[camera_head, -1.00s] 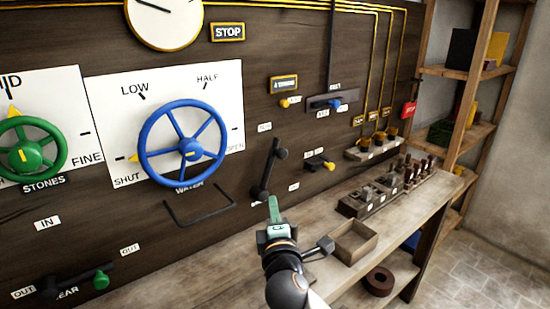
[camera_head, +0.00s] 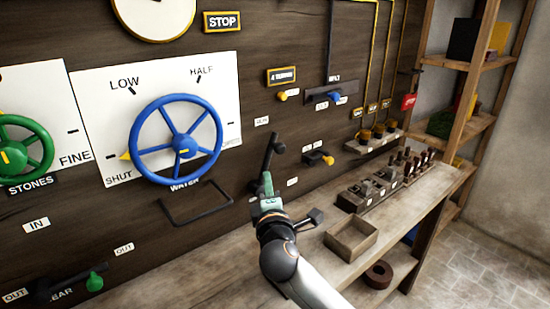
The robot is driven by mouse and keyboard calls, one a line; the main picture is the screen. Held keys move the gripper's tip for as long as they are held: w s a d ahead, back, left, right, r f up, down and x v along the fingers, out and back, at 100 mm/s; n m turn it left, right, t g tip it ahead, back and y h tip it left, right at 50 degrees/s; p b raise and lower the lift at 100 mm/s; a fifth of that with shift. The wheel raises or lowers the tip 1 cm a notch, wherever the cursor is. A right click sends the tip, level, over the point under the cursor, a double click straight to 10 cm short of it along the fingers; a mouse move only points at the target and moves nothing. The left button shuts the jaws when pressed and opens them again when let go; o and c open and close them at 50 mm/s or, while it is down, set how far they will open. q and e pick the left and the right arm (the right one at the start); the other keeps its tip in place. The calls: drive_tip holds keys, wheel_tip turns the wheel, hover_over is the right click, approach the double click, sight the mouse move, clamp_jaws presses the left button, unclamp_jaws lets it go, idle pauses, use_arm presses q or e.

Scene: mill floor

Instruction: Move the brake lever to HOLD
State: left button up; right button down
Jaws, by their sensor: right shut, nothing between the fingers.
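A black lever (camera_head: 271,150) with a dark knob stands on the dark board, right of the blue wheel, leaning slightly right. It appears to be the brake lever, but the small white labels near it, one above (camera_head: 262,121) and one at lower right (camera_head: 292,182), are too small to read. My right gripper (camera_head: 267,184) is shut and empty, its green fingertips pointing up in front of the lever's lower part. It hides the lever's base. I cannot tell whether they touch. My left gripper is not in view.
The blue water wheel (camera_head: 142,150) and a black wire bracket (camera_head: 196,206) are to the left. A yellow-tipped lever (camera_head: 318,158) is just right. On the bench below stand an open wooden box (camera_head: 350,240) and a row of dark blocks (camera_head: 368,192).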

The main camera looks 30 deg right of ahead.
drive_tip(key=w+d+p, duration=0.1)
drive_tip(key=w+d, duration=0.5)
drive_tip(key=w, duration=0.1)
drive_tip(key=shift+w+d+r+p, duration=0.15)
drive_tip(key=shift+d+r+p, duration=0.15)
drive_tip(key=shift+d+r, duration=0.1)
drive_tip(key=shift+w, duration=0.1)
